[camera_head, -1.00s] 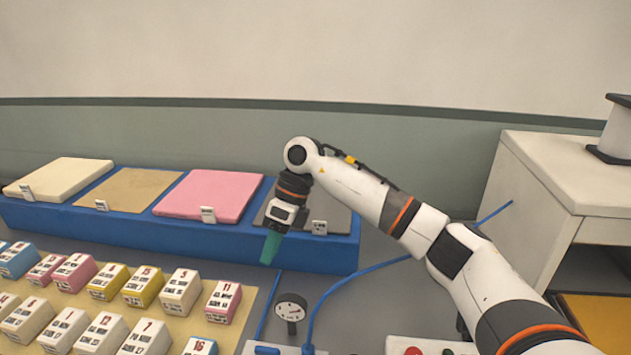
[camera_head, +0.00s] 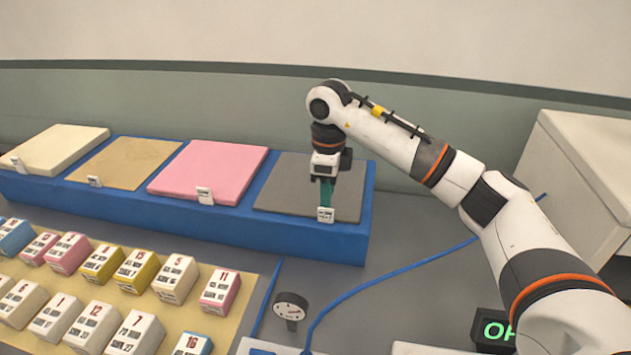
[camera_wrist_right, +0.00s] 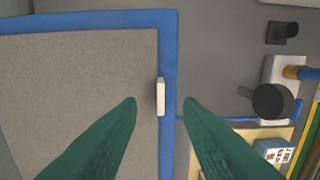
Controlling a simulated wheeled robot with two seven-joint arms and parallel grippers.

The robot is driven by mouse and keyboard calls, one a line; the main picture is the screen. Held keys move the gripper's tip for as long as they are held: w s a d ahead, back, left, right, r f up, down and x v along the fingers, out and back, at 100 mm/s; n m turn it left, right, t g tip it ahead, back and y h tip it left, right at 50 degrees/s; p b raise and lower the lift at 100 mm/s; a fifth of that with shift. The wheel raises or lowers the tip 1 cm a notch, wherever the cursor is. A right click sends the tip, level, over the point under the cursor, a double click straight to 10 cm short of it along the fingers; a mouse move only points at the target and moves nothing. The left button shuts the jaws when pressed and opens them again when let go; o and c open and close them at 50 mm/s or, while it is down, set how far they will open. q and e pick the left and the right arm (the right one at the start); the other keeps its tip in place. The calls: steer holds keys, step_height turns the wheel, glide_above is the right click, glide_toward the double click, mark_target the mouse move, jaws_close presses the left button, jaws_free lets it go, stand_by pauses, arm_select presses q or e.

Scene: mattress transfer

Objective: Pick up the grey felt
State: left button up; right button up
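The grey felt (camera_head: 283,185) is a flat dark grey square on the right end of the blue platform. It also fills the left of the right wrist view (camera_wrist_right: 75,95). A small white tag (camera_head: 325,215) stands at its front edge, and shows upright between the fingers in the wrist view (camera_wrist_right: 160,97). In the head view the right gripper (camera_head: 326,200) points down over the felt's front right part, near the tag. My left gripper is not in view.
A pink sheet (camera_head: 208,172), a tan sheet (camera_head: 125,163) and a cream sheet (camera_head: 60,149) lie left on the blue platform (camera_head: 300,235). Numbered boxes stand on a yellow mat in front. A gauge (camera_head: 291,307) and blue cable lie near; a white cabinet (camera_head: 580,180) stands right.

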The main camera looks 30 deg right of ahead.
step_height(320, 180, down, 4)
steer(key=shift+f+p, duration=0.2)
steer(key=shift+p, duration=0.7)
steer(key=shift+f, duration=0.4)
steer(key=shift+c, duration=0.4)
jaws_close()
